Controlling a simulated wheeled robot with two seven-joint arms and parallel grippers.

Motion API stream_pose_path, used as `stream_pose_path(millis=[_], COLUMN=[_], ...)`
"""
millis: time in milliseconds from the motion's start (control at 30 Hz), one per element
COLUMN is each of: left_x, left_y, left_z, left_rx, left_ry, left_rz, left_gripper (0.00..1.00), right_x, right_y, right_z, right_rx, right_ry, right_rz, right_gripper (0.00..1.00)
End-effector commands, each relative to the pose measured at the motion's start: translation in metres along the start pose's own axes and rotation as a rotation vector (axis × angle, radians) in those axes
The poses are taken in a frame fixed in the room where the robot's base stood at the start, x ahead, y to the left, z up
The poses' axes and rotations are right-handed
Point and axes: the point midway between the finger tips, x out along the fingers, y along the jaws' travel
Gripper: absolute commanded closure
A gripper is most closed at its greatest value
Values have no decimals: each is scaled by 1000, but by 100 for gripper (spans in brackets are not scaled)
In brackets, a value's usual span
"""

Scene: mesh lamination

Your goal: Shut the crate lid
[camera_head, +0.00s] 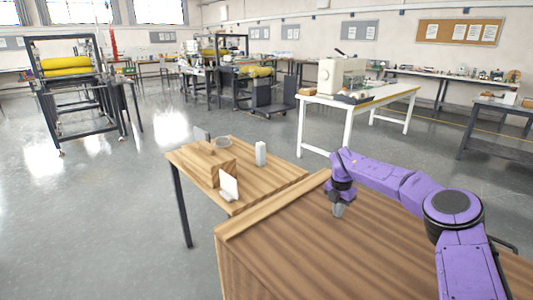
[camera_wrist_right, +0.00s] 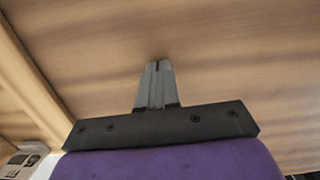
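A large wooden crate (camera_head: 228,262) fills the lower right of the head view. Its broad, striped brown top panel, which looks like the lid (camera_head: 345,255), lies beside a paler raised strip along the far left edge. I cannot tell whether the panel is fully seated. My right gripper (camera_head: 338,211) points down at the panel near its far edge. In the right wrist view its grey fingers (camera_wrist_right: 156,68) are together with nothing seen between them, in front of plain wood. Whether the fingertips touch the wood is unclear. My left gripper is not in view.
A small wooden table (camera_head: 275,178) stands just beyond the crate. Open floor (camera_head: 100,220) lies to the left.

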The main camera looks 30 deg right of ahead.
Motion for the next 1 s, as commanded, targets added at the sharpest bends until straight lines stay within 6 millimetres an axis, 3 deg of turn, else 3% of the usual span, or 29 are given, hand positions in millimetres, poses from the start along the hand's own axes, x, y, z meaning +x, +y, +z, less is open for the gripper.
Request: stream_pose_path(millis=[33, 167, 367, 467, 700, 833, 1000], left_x=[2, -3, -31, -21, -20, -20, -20], left_y=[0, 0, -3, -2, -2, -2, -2], left_z=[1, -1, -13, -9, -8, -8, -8], left_rx=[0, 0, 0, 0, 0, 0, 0], left_ry=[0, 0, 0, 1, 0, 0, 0], left_rz=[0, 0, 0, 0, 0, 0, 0], left_gripper=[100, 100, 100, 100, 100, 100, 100], right_x=[10, 3, -52, -73, -130, -143, -146], right_y=[-5, -4, 3, 6, 6, 6, 6], right_z=[-2, -2, -3, -1, 5, 7, 7], right_rx=[-2, -3, -10, -10, -10, -11, -11], right_ry=[5, 5, -4, -8, -8, -8, -7], right_rz=[-21, -19, -1, 5, 4, 4, 4], right_gripper=[100, 100, 100, 100, 100, 100, 100])
